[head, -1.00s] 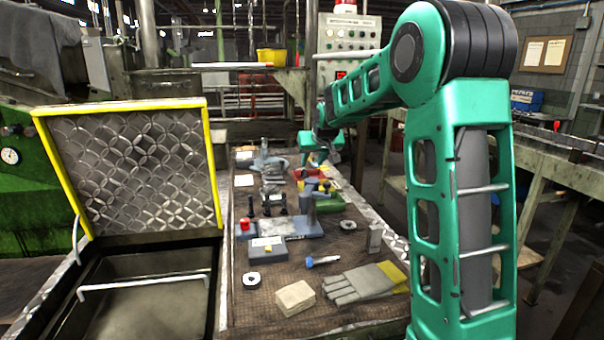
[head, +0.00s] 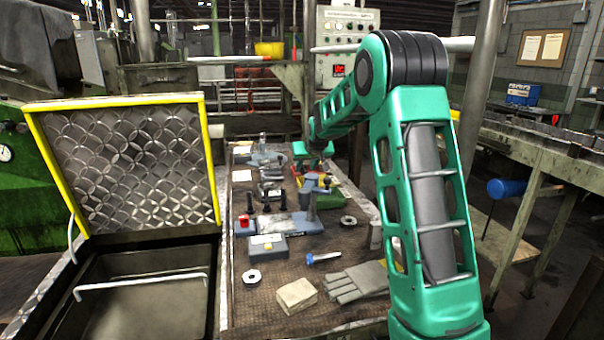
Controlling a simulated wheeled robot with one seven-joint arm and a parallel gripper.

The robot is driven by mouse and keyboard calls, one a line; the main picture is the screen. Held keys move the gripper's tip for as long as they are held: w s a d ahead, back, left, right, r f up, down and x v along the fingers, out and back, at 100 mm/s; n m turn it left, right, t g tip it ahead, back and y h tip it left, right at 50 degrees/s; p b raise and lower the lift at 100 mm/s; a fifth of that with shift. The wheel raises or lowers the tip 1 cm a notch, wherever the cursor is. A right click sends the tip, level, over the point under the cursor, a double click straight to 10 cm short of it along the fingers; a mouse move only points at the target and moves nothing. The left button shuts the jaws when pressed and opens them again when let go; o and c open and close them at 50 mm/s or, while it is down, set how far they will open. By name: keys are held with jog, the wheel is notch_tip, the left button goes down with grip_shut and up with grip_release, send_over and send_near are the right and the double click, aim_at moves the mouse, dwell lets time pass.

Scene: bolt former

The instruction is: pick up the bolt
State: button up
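Several dark, bolt-like pieces (head: 266,198) stand upright near the middle of the bench, behind a blue-grey plate. A small blue piece with a paler shaft (head: 322,257) lies on the front of the bench; I cannot tell if it is a bolt or a tool. My green arm reaches over the bench from the right. My gripper (head: 312,172) is at its far end, above the back half of the bench, beyond and right of the upright pieces. The fingers are small and partly hidden, and I see nothing clearly held.
A bench (head: 262,312) carries a wooden block (head: 296,295), gloves (head: 355,282), a grey box (head: 268,247), and metal rings (head: 252,277). An open yellow-edged lid (head: 125,165) stands at the left. A control panel (head: 346,40) is behind.

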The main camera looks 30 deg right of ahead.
aim_at(304, 170)
jog(key=shift+w+d+f, duration=0.1)
jog(key=shift+w+f, duration=0.35)
jog(key=shift+w, duration=0.05)
jog(key=shift+c, duration=0.3)
grip_shut()
jog(key=shift+r, duration=0.5)
jog(key=r, duration=0.3)
jog(key=shift+a+r, duration=0.2)
jog(key=shift+r, duration=0.05)
jog(key=s+a+r, duration=0.3)
jog(key=a+r, duration=0.3)
jog(key=a, duration=0.4)
jog(key=shift+s+a+r, duration=0.2)
jog(key=shift+a+r, duration=0.05)
jog(key=shift+a, duration=0.15)
